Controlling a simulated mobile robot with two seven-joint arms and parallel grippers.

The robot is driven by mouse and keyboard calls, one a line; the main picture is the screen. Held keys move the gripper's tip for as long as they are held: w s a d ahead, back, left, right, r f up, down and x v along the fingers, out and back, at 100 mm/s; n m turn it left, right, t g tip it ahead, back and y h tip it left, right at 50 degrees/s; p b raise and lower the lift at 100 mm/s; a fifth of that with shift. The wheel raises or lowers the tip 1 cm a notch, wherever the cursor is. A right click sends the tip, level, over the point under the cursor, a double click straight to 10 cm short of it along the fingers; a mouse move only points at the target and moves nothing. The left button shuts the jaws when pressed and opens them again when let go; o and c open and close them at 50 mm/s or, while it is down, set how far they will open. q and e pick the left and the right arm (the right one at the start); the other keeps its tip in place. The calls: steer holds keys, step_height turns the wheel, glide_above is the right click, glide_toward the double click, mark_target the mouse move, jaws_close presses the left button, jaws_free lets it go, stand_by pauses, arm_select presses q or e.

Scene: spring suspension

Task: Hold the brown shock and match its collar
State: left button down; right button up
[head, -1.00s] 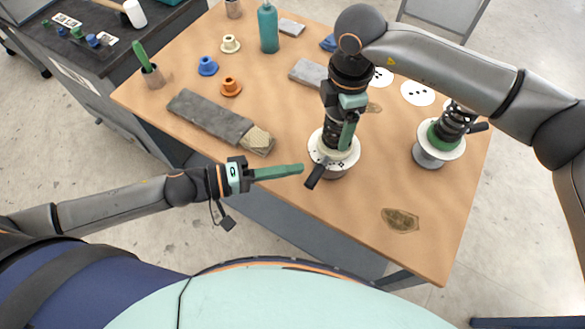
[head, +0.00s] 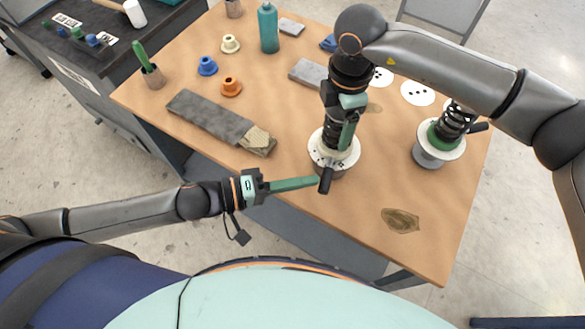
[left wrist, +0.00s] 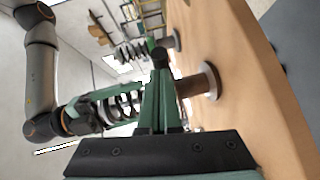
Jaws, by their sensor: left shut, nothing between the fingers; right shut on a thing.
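The middle shock stands upright on the table, its white marked disc (head: 320,150) and cream collar below a dark spring. The left wrist view shows a brown base (left wrist: 190,86) under its disc. My right gripper (head: 344,138) comes down from above and is shut on this shock's spring part; its green fingers also show in the left wrist view (left wrist: 100,110). A black lever (head: 325,181) sticks out at the disc's front. My left gripper (head: 316,182) is shut and empty, its green fingertips at the lever, apparently touching it. A second shock (head: 441,139) with a green collar stands at right.
Orange (head: 231,87), blue (head: 207,66) and cream (head: 229,44) collars lie at back left. A grey strip (head: 210,120), a grey block (head: 307,72), a teal bottle (head: 268,28) and white dotted cards (head: 417,93) are on the table. A brown patch (head: 400,220) lies at front right.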

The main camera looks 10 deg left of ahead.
arm_select(q)
steer(key=shift+a, duration=0.1)
stand_by(0.3)
steer(key=v, duration=1.3)
steer(key=shift+s, duration=0.25)
steer(key=shift+r, duration=0.15)
arm_select(e)
steer(key=o, duration=1.4)
